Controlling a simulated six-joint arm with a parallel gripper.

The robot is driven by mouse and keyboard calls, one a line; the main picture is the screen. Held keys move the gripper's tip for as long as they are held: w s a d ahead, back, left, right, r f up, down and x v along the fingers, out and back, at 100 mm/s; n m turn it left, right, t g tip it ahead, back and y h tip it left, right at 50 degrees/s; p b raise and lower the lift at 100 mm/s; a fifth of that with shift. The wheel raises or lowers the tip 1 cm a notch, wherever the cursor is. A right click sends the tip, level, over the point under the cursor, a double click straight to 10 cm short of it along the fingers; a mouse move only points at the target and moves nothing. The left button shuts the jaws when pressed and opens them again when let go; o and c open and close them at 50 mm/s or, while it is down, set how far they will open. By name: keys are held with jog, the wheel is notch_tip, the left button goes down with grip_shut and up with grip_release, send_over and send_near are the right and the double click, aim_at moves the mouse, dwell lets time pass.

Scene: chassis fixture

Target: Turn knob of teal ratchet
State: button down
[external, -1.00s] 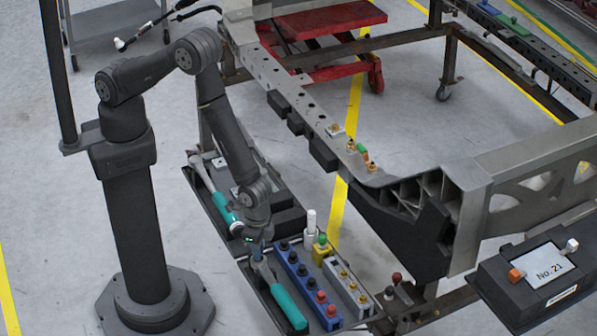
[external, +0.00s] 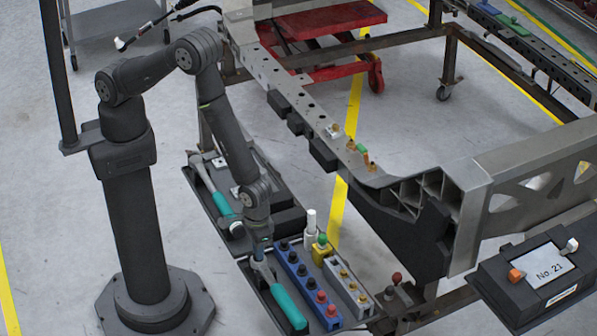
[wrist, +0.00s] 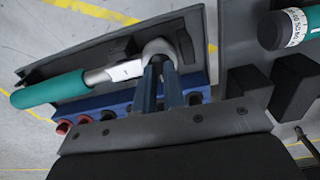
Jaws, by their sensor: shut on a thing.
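The teal ratchet (external: 289,306) lies in the black tray at the bottom of the external view, its teal handle toward the front. In the wrist view, the handle of the teal ratchet (wrist: 48,90) points left and its round metal head is at the middle. My gripper (wrist: 159,68) has its blue fingers close together at the head, shut on it. The knob itself is hidden by the fingers. In the external view my gripper (external: 259,252) points down at the head end, beside the blue socket rack.
A blue rack (external: 299,278) with black and red sockets stands right beside the ratchet, and a grey rack (external: 347,287) beyond it. Another teal-handled tool (external: 222,207) lies in the tray behind. The metal chassis (external: 315,120) stands to the right.

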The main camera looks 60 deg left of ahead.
jog(key=shift+n, duration=0.3)
jog(key=c, duration=1.5)
grip_release()
jog(key=shift+r, duration=0.15)
notch_tip(320, 180, up, 17)
notch_tip(320, 180, down, 17)
jog(key=shift+f, duration=0.15)
